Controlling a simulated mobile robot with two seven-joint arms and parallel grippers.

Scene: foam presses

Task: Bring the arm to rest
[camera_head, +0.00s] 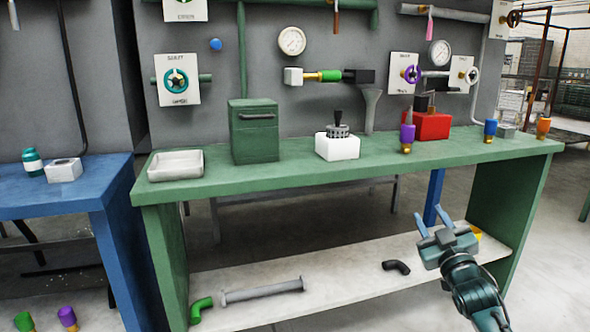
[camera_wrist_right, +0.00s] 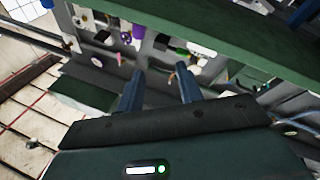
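My right gripper (camera_head: 432,222) is in front of the green workbench (camera_head: 350,166), below its top and over the front of the lower shelf at the right. Its two blue fingers are apart with nothing between them. In the right wrist view the gripper (camera_wrist_right: 158,88) also shows open and empty, with the bench's green edge crossing above it. My left arm and left gripper do not show in either view.
On the bench stand a white tray (camera_head: 176,165), a green box (camera_head: 253,132), a white block (camera_head: 337,146) and a red box (camera_head: 432,126). The shelf holds a grey pipe (camera_head: 262,291) and a black elbow (camera_head: 396,267). Floor at the lower right is clear.

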